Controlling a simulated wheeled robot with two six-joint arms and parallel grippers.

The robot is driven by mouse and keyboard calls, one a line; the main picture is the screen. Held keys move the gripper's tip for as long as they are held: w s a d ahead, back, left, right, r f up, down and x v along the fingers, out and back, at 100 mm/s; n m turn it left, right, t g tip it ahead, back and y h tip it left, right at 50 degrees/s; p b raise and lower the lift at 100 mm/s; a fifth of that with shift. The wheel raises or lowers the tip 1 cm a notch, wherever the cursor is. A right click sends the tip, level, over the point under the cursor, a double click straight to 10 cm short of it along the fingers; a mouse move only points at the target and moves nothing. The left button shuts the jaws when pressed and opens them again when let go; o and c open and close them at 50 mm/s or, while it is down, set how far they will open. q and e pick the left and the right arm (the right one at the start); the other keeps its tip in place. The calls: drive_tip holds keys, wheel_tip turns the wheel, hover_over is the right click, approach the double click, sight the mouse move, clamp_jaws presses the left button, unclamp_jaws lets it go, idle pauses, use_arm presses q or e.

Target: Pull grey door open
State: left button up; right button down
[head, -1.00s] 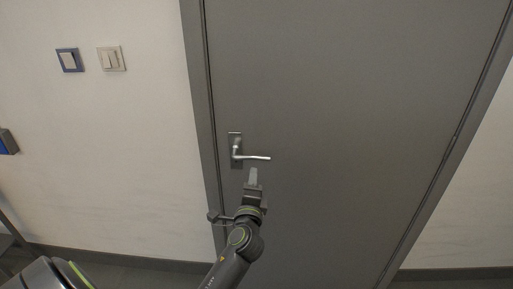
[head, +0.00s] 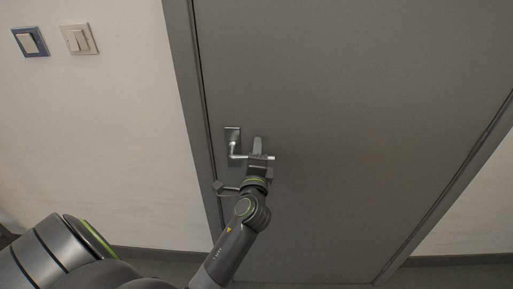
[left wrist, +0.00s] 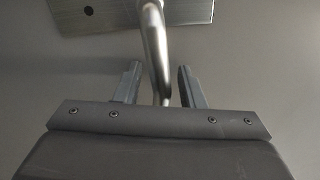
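The grey door (head: 350,110) is closed in its frame and fills most of the head view. Its silver lever handle (head: 236,155) sits near the door's left edge on a metal plate (head: 232,134), the lever pointing right. My left gripper (head: 258,148) is at the lever's right part in the head view. In the left wrist view the open fingers (left wrist: 160,85) stand on either side of the lever (left wrist: 154,45), with a gap visible at least on the right. My right gripper is not in view.
Two light switches, one blue-framed (head: 30,41) and one pale (head: 79,39), are on the white wall (head: 100,140) left of the door. The door frame (head: 190,110) runs close beside the handle. Dark floor shows at the bottom right.

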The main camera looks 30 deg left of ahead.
use_arm(q)
drive_tip(key=shift+s+d+r, duration=0.1)
drive_tip(key=shift+s, duration=0.05)
drive_tip(key=shift+c, duration=0.9)
clamp_jaws()
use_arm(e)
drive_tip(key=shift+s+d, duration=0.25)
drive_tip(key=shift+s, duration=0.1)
